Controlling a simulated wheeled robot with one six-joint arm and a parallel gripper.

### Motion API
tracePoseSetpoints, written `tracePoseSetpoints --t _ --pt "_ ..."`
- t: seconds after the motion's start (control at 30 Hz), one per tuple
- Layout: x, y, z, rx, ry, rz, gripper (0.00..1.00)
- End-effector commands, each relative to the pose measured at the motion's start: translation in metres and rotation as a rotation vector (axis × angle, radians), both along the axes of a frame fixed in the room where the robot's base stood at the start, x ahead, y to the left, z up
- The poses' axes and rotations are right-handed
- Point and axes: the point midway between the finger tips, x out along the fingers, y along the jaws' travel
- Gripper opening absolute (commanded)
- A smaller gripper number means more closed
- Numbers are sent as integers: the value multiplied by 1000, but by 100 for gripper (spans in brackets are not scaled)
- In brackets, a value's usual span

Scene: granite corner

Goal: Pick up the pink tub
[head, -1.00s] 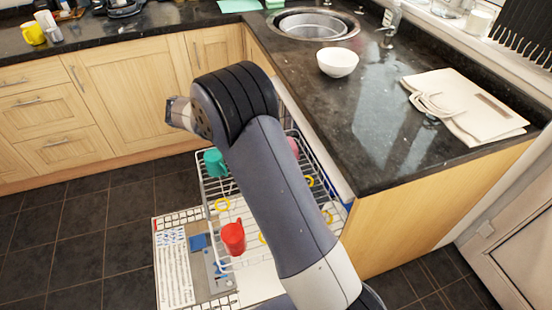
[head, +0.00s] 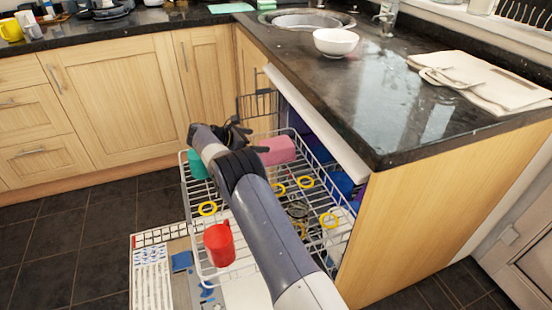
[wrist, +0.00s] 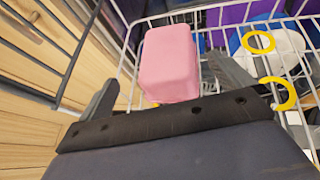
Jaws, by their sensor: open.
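The pink tub (head: 275,150) is in the upper wire rack of the open dishwasher, near its back left corner. In the wrist view the pink tub (wrist: 168,63) lies ahead of my gripper (wrist: 168,85), roughly between the two spread fingers. My gripper is open and empty; I cannot tell how far the tub is from the fingertips. In the head view my gripper (head: 236,130) is dark and partly hidden by my own arm, just left of the tub.
A teal cup (head: 197,165), a red mug (head: 219,244) and several yellow rings stand around the rack (head: 187,215). The black counter (head: 375,140) rises at the right, with a white bowl (head: 335,42). Wooden cabinet doors (head: 105,95) are close behind.

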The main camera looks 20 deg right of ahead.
Motion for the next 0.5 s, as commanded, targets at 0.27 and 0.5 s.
tracePoseSetpoints --t 0.27,0.5 --pt "3 -17 -19 -11 19 -13 100" --pt "5 -36 -28 -11 18 -13 100"
